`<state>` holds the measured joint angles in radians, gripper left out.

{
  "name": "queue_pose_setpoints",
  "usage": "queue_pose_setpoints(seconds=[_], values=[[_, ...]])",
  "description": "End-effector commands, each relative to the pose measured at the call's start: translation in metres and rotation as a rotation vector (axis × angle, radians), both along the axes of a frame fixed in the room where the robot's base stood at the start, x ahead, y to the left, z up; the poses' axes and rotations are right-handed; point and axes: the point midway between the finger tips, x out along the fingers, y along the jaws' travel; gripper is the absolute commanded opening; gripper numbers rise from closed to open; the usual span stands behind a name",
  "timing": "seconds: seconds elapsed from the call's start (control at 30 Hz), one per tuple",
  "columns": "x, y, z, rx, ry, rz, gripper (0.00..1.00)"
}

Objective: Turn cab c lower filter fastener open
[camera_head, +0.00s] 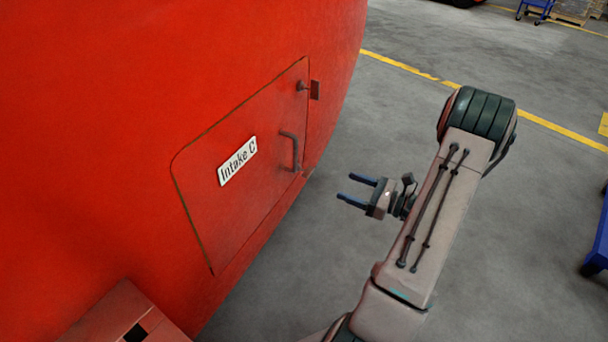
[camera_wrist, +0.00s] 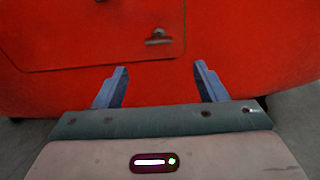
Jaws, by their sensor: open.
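A closed hatch marked "Intake C" (camera_head: 215,205) is set in the curved red nosecone (camera_head: 120,70). It has a dark bar handle (camera_head: 293,150) near its right edge and a small dark fastener (camera_head: 302,86) at its upper right corner. No separate lower fastener is clear in the head view. My gripper (camera_head: 345,187) is open and empty, right of the hatch and pointing at it. In the wrist view, a small metal fitting (camera_wrist: 158,38) sits near a hatch corner, beyond and between my open fingers (camera_wrist: 160,72); I cannot tell whether it is handle or fastener.
A red box-like part (camera_head: 115,318) stands at the lower left against the nosecone. Grey floor (camera_head: 300,260) is open around my arm, with a yellow line (camera_head: 400,65) behind. A blue object (camera_head: 598,240) is at the right edge.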

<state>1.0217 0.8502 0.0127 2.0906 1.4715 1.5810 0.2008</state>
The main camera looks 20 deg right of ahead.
Motion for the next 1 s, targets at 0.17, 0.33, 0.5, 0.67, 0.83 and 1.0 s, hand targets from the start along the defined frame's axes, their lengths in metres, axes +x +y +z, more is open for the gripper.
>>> queue_pose_setpoints(seconds=[0.17,0.33,0.5,0.67,0.83,1.0], values=[[0.015,0.012,0.0,0.003,-0.002,0.002,0.65],[0.042,0.034,0.0,0.002,-0.001,0.006,0.65],[0.071,0.056,0.0,0.001,-0.002,0.004,0.65],[0.092,0.072,0.0,0.0,-0.001,0.003,0.65],[0.105,0.081,0.0,0.0,0.0,0.0,0.65],[0.109,0.083,0.0,0.0,0.0,-0.001,0.65]])
